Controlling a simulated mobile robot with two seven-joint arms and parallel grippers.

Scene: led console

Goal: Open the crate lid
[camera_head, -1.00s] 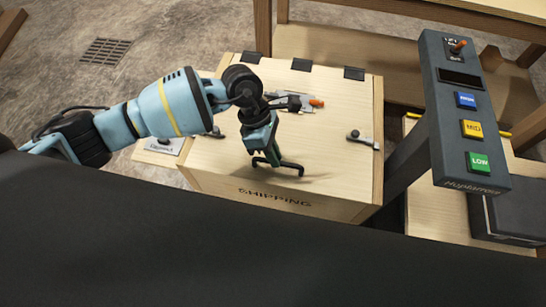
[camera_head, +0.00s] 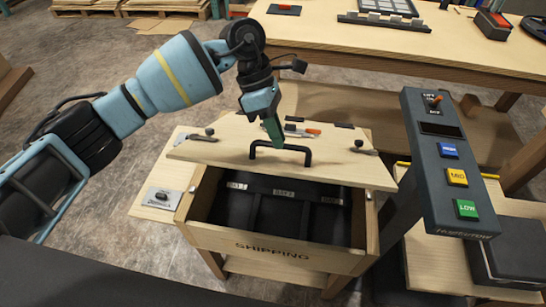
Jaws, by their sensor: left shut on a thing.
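The wooden shipping crate (camera_head: 290,246) stands in the middle, marked SHIPPING on its front. Its lid (camera_head: 215,152) is raised at the front and tilted up toward the back, so the inside shows. My left gripper (camera_head: 278,143) is shut on the black lid handle (camera_head: 297,149) near the lid's front edge. Black contents (camera_head: 285,208) with several small labels along the top lie inside. Metal latches with dark knobs (camera_head: 362,148) sit at the lid's left and right. My right gripper is out of view.
A console with a switch and blue, yellow and green buttons (camera_head: 449,165) stands close at the right. A wooden workbench (camera_head: 340,38) with trays is behind. A dark box (camera_head: 512,248) sits on a low wooden surface at right.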

